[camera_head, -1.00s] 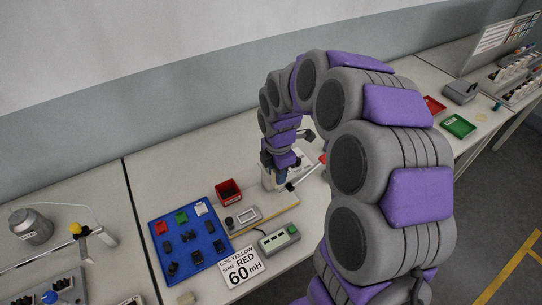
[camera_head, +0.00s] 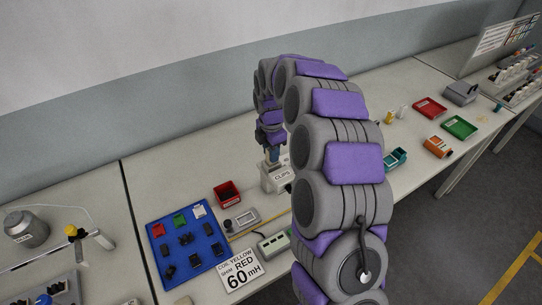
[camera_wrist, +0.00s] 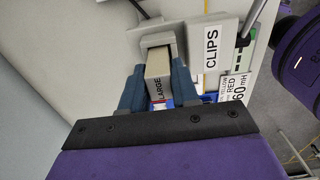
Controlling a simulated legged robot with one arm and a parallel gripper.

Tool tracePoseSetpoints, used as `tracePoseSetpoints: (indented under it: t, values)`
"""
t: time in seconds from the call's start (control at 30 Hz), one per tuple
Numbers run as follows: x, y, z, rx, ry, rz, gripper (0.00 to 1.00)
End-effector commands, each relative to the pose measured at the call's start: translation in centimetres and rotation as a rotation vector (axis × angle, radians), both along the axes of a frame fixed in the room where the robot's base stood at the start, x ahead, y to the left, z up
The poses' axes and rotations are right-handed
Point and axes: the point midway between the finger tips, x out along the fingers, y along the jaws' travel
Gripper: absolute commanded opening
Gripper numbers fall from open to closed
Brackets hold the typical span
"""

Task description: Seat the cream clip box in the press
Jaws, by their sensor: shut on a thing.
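The cream clip box (camera_wrist: 160,68), marked LARGE, is between the two blue-grey fingers of my gripper (camera_wrist: 158,76) in the wrist view. My gripper is shut on it. The press (camera_wrist: 208,48) is a cream body with a CLIPS label. The box's far end lies at the press's frame-like opening; I cannot tell how deep it sits. In the head view my gripper (camera_head: 272,155) points down directly over the press (camera_head: 270,185), and the box is too small or hidden to make out.
A blue tray (camera_head: 224,262) with several small parts, a red bin (camera_head: 227,192) and a grey fixture (camera_head: 241,220) stand left of the press. A teal bin (camera_head: 396,159) and an orange box (camera_head: 438,146) are to the right.

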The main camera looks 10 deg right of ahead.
Motion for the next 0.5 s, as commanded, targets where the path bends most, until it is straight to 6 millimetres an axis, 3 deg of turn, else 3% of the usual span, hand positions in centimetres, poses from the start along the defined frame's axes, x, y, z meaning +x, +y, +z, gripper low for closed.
tracePoseSetpoints:
  t: [0.13,0.5]
  values:
    - [-0.1,0.0,-2.0,0.0,0.003,0.0,0.0]
    - [0.0,0.0,-2.2,0.0,0.0,0.0,0.0]
